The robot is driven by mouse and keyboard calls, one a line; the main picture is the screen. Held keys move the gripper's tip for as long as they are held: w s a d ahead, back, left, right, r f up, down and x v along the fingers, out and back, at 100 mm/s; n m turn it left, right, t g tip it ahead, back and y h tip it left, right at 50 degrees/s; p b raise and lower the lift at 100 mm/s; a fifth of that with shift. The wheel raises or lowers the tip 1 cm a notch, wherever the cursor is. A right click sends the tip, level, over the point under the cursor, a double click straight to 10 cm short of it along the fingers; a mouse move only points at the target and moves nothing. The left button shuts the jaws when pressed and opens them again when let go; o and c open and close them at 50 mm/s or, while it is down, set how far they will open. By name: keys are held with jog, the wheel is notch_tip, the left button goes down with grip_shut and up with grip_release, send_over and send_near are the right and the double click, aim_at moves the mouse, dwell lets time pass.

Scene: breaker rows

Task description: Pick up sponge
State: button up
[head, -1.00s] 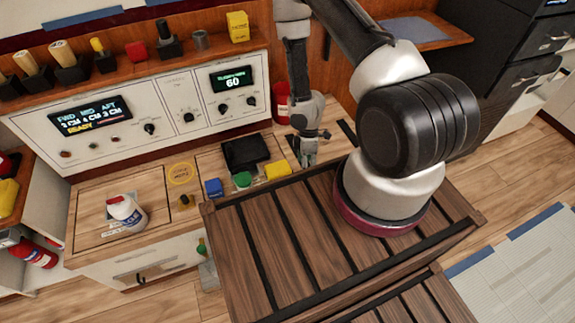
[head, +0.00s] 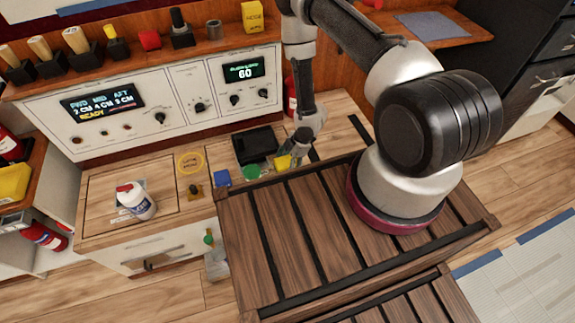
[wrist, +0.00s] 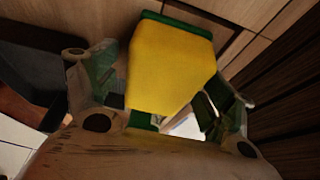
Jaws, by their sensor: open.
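The sponge (head: 282,163) is yellow and lies on the wooden counter, partly hidden by my gripper (head: 296,158) in the head view. In the wrist view the sponge (wrist: 168,65) is large, with a yellow face and green along its far and near edges. My gripper (wrist: 163,85) is open, with one finger to the left of the sponge and one to the right. The sponge lies between the fingers; I cannot tell whether either finger touches it.
A black tray (head: 256,144) lies just behind the sponge. A green round item (head: 252,172) and a blue block (head: 222,178) are to its left. A white bottle (head: 137,201) stands farther left.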

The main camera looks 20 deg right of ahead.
aim_at(287, 161)
jog(key=c, duration=1)
jog(key=shift+r, duration=0.1)
notch_tip(287, 161, up, 10)
jog(key=shift+f, duration=0.1)
